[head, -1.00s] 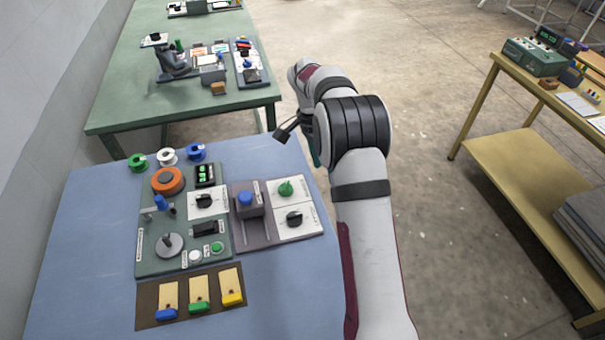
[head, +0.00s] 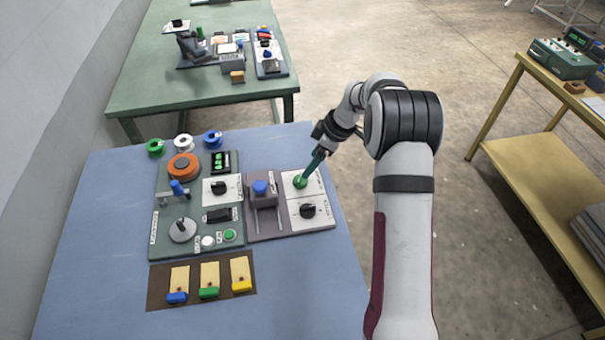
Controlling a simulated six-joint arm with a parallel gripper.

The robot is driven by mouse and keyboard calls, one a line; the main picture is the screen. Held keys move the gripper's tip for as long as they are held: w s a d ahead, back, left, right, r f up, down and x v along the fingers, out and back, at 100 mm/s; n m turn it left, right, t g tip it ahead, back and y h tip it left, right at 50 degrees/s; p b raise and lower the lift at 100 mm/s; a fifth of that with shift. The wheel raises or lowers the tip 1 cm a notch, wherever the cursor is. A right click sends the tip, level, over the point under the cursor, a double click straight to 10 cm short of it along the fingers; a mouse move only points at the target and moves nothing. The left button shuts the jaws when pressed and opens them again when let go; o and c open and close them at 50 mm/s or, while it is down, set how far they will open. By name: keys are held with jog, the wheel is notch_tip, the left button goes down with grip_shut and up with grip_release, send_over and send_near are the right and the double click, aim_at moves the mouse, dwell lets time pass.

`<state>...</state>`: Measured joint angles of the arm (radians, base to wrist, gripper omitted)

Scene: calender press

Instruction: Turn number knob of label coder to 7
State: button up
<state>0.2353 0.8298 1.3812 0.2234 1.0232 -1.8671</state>
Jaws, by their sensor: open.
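A device with a blue-topped block (head: 260,187) on a grey-purple base (head: 266,228) stands on the blue table. Beside it are two white dial plates, the far one with a green knob (head: 299,183) and the near one with a black knob (head: 308,210). Another black knob (head: 219,188) sits on a white dial on the green panel to the left. My gripper (head: 310,170) points down at the green knob, its tips close to it; whether they touch it I cannot tell. The gripper is open. The dial numbers are too small to read.
The green panel (head: 163,238) carries an orange disc (head: 184,166), a blue-topped lever (head: 178,189) and buttons. Spools (head: 184,142) stand behind it. A brown mat (head: 160,297) with coloured tags lies in front. The blue table (head: 95,250) is clear at the left.

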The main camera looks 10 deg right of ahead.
aim_at(302, 180)
jog(key=x, duration=0.7)
jog(key=shift+a+f, duration=0.1)
jog(key=shift+f, duration=0.2)
grip_shut()
